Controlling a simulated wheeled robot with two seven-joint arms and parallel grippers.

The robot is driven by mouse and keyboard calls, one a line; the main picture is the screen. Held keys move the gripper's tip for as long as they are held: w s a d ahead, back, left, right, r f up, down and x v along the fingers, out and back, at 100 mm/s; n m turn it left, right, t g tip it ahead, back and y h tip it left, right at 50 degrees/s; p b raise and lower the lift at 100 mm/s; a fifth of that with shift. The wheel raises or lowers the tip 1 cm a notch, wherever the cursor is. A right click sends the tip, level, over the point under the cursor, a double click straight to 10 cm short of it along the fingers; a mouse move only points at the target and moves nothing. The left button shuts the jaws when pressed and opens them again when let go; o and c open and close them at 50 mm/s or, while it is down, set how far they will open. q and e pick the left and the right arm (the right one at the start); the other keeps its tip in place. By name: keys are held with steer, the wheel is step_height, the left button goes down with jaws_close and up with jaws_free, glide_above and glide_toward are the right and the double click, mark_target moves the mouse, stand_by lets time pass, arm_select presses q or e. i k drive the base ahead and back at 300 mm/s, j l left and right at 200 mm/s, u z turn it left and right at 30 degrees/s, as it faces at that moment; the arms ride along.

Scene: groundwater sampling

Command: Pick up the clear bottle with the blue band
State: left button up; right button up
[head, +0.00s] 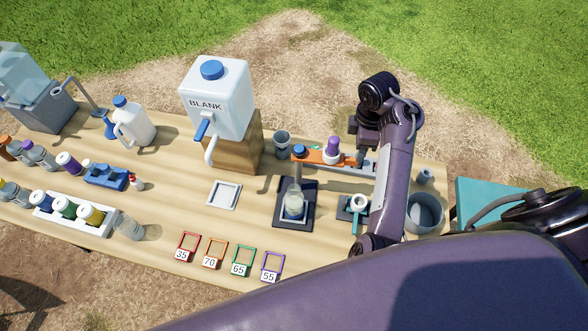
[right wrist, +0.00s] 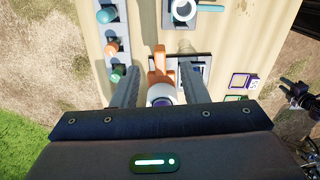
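A clear container (head: 294,203) with a bluish lower part stands on a dark pad (head: 281,220) in the middle of the table; I cannot tell whether its blue is a band. Another clear bottle (head: 128,226) stands at the near left edge, and no blue band can be made out on it. My right gripper (head: 354,143) is above the grey rack at the far side, away from both. In the right wrist view its fingers (right wrist: 160,85) are apart, with a purple-and-white piece (right wrist: 160,96) and an orange part (right wrist: 161,70) between or below them. My left gripper is not in view.
A white BLANK jug (head: 217,98) stands on a wooden block behind. A grey rack with coloured caps (right wrist: 112,46) lies close beside the fingers. Several coloured numbered frames (head: 240,262) line the near edge. Capped bottles in a white rack (head: 100,230) stand at left.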

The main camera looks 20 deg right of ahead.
mark_target(294, 198)
steer(key=k, duration=1.5)
